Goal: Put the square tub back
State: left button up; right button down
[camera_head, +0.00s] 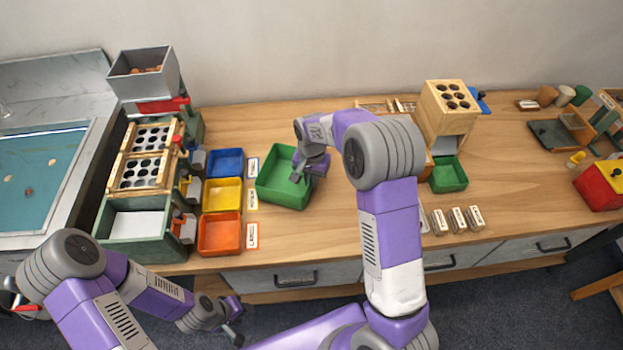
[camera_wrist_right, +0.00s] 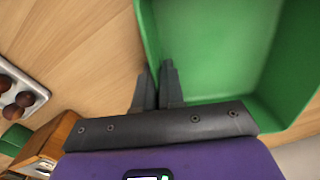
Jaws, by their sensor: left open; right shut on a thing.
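The large square green tub (camera_head: 276,189) is at the middle left of the table in the head view, turned slightly, with nothing seen inside. My right gripper (camera_head: 300,172) reaches down over its right side and is shut on its wall. In the right wrist view the fingers (camera_wrist_right: 157,88) pinch the edge of the green tub (camera_wrist_right: 205,50). I cannot tell whether the tub rests on the table or is just above it. My left gripper (camera_head: 236,328) is open and empty, low in front of the table's front edge.
Blue (camera_head: 225,162), yellow (camera_head: 222,194) and orange (camera_head: 220,233) trays stand left of the tub with label cards beside them. A wooden block with holes (camera_head: 447,108) and a small green tray (camera_head: 448,175) stand to the right. Labelled blocks (camera_head: 458,219) sit near the front edge.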

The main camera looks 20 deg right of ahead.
jog(key=c, duration=1.7)
grip_release()
jog(key=shift+f, duration=0.15)
jog(key=o, duration=0.5)
jog(key=shift+c, duration=0.2)
notch_tip(320, 180, up, 12)
jog(key=p, duration=0.4)
jog(key=shift+r, duration=0.2)
